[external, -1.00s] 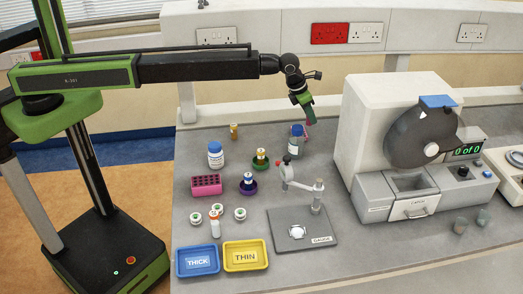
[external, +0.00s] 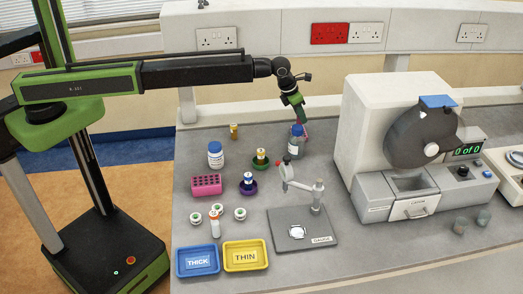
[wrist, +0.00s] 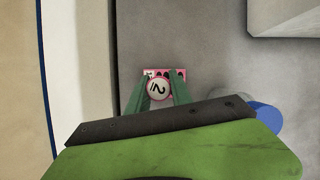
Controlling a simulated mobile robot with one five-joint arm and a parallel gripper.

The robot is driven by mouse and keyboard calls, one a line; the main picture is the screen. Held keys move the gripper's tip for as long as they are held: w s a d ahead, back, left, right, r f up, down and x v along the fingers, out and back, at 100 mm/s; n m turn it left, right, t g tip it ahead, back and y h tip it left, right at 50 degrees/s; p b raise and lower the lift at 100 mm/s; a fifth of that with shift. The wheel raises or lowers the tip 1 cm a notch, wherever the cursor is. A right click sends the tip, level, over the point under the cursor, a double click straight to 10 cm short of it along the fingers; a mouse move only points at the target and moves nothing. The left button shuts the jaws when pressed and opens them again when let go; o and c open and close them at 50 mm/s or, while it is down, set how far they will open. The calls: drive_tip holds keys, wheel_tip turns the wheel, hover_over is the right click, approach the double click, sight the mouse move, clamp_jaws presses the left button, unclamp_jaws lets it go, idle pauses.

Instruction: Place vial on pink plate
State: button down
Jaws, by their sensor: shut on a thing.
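My gripper (external: 299,114) is at the back of the bench, pointing down. In the wrist view its two green fingers (wrist: 159,92) are shut on a vial (wrist: 158,88), seen from above as a round white cap with a red rim and a black mark. The vial's body is hidden below its cap. A small pink piece with dark marks (wrist: 178,73) shows just beyond the cap; I cannot tell if it is the pink plate. In the external view, a bit of pink (external: 306,133) shows beside the fingers, partly hidden by a blue-capped bottle.
The blue-capped bottle (external: 296,147) stands close to my gripper. A large machine (external: 385,125) blocks the right.

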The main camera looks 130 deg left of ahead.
sight(303, 121)
drive_tip(key=shift+f+b, duration=1.65)
drive_tip(key=shift+f, duration=0.3)
drive_tip(key=c, duration=1.1)
unclamp_jaws()
drive_tip(key=shift+r, duration=0.1)
drive_tip(key=shift+c, duration=0.2)
drive_tip(key=shift+r, duration=0.1)
drive_tip(key=shift+r+p, duration=0.25)
drive_tip(key=shift+p, duration=0.2)
drive_tip(key=p+v, duration=1)
drive_tip(key=v, duration=0.1)
drive_tip(key=shift+d+r+p, duration=0.15)
drive_tip(key=shift+r+p, duration=0.15)
drive_tip(key=shift+p, duration=0.05)
